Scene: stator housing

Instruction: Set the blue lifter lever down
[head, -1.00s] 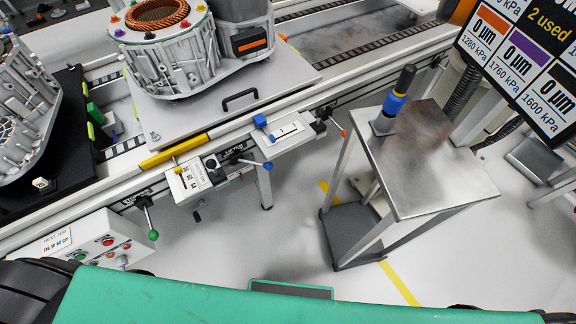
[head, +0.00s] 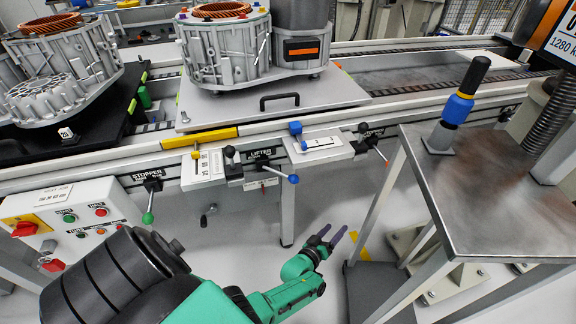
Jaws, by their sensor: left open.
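The blue lifter lever (head: 293,178) is a thin rod with a blue ball, under the LIFTER label on the front of the conveyor. It points right and slightly down from its black pivot. My right gripper is out of view.
A red-tipped lever (head: 384,160) is to the right. A metal table (head: 500,190) with a blue-and-black handled tool (head: 462,97) stands at the right.

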